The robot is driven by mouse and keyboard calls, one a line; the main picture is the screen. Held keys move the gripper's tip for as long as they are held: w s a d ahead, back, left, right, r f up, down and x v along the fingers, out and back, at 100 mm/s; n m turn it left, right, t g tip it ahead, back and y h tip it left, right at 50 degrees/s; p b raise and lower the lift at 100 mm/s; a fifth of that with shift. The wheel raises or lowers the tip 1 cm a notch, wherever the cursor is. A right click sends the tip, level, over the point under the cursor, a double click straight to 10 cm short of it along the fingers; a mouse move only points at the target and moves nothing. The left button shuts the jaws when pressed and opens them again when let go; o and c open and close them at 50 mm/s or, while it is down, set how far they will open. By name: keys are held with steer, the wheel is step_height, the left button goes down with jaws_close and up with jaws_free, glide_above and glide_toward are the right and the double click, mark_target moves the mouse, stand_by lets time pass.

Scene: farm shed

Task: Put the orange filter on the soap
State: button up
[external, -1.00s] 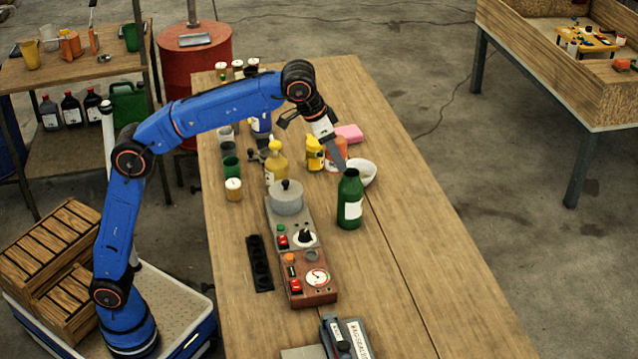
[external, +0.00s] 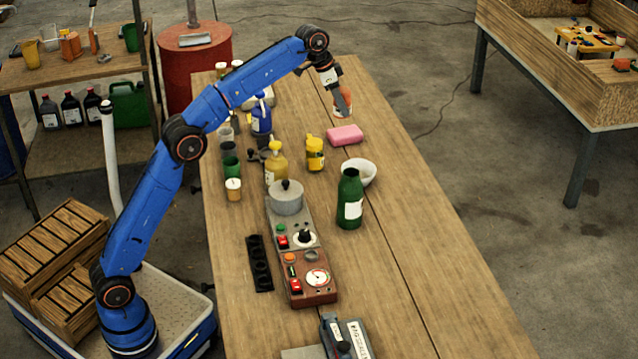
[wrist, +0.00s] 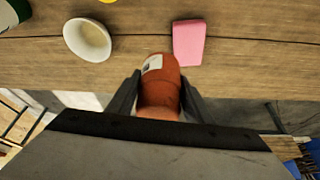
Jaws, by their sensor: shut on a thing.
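The orange filter (wrist: 160,88) is a cylinder with a white label, held between the two fingers of my gripper (wrist: 158,98) in the wrist view. In the external view my gripper (external: 341,103) is above the far part of the table, and only a little orange shows beside it. The soap (external: 345,135) is a pink block lying flat on the table, nearer the camera than my gripper. In the wrist view the soap (wrist: 188,43) lies up and to the right of the filter, with its top bare. The filter appears apart from the soap.
A white bowl (external: 359,172) and a green bottle (external: 350,200) stand nearer the camera than the soap. A yellow container (external: 315,154) stands left of the soap. The table (external: 420,270) is clear along its right side.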

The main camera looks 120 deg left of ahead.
steer(key=shift+s+a+f, duration=0.15)
steer(key=shift+s+a, duration=0.35)
steer(key=shift+s+a+f, duration=0.15)
steer(key=shift+s+a, duration=0.3)
steer(key=shift+s, duration=0.05)
glide_toward(344, 137)
steer(key=shift+x, duration=2.4)
steer(key=shift+a, duration=0.1)
steer(key=o, duration=1.2)
steer(key=v, duration=1.2)
